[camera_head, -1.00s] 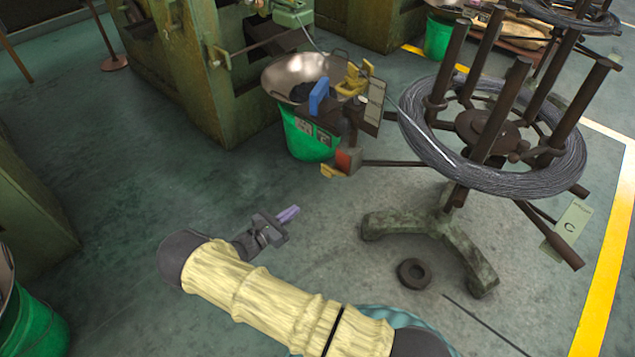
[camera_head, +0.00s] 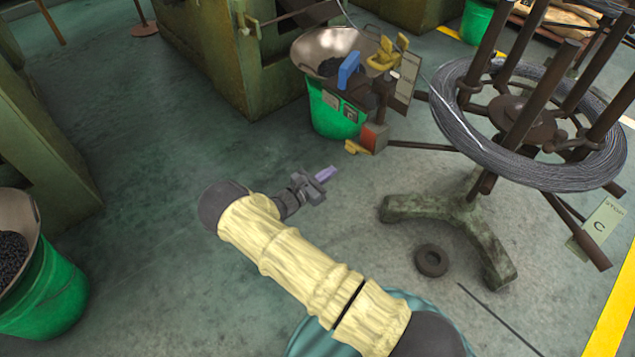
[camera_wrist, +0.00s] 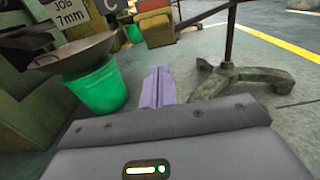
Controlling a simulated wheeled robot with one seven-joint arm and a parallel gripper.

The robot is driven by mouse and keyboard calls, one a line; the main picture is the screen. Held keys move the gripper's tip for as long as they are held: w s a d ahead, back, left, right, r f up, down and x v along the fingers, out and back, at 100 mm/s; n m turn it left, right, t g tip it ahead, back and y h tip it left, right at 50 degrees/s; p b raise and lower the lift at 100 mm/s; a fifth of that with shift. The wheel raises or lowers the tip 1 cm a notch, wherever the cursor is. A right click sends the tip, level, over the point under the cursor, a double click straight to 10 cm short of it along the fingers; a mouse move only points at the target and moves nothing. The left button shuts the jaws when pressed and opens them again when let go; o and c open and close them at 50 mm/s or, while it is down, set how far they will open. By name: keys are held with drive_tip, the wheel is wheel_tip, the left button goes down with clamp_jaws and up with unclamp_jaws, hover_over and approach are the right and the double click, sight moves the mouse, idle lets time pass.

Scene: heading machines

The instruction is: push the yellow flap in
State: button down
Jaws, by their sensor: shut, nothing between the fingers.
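A small yellow flap (camera_head: 356,147) sticks out low on the left of a red and grey box (camera_head: 374,137) on the wire stand's arm. Larger yellow parts (camera_head: 385,54) sit higher, beside a blue handle; I cannot tell for sure which yellow part is meant. My gripper (camera_head: 326,173) is shut and empty, its pale purple fingers pointing toward the box, below and left of the small flap and apart from it. In the wrist view the shut fingers (camera_wrist: 158,86) point forward, with the red box (camera_wrist: 155,30) and some yellow (camera_wrist: 152,5) at the top edge.
A green bucket with a metal bowl (camera_head: 335,110) stands left of the box. The wire coil stand (camera_head: 455,225) stands to the right, its feet spread on the floor. A dark ring (camera_head: 431,261) and a rod lie on the floor. Open floor lies to the left.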

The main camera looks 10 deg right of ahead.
sight(357, 150)
drive_tip(key=w+d+r+b, duration=0.1)
drive_tip(key=w+d+r, duration=0.2)
drive_tip(key=d, duration=0.1)
drive_tip(key=shift+d, duration=0.15)
idle(0.4)
